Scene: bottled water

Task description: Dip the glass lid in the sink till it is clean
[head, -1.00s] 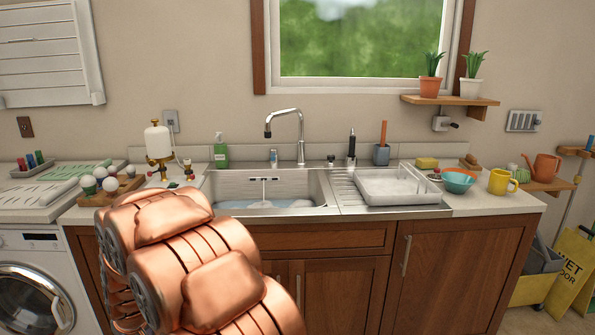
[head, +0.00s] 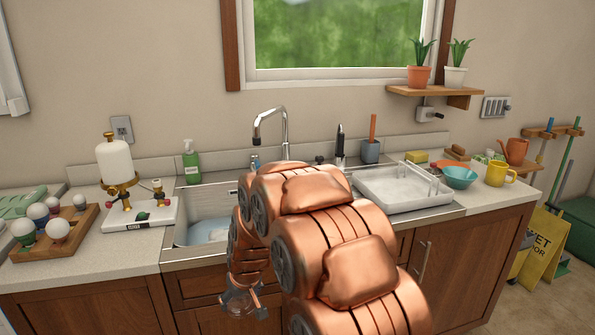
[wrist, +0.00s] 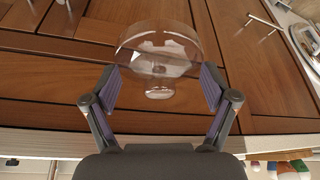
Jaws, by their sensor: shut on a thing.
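The clear glass lid (wrist: 160,40) is held by my gripper (wrist: 158,90), whose fingers are closed on it at either side in the wrist view. Its knob (wrist: 160,93) shows between the fingers. Whether the glass has dirt on it I cannot tell. In the head view the gripper end (head: 242,300) hangs low in front of the cabinet, below the counter edge. The steel sink (head: 180,262) lies behind and above it, with bluish, sudsy water (head: 205,231) at its left part. My copper arm hides the sink's right part and the lower faucet.
The faucet (head: 284,125) rises behind the sink. A white drying tray (head: 395,205) stands to the right, a green soap bottle (head: 191,165) behind. A brass-and-white device (head: 116,165) and a bulb rack (head: 85,225) stand left. Cabinet doors (wrist: 60,65) are close to the lid.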

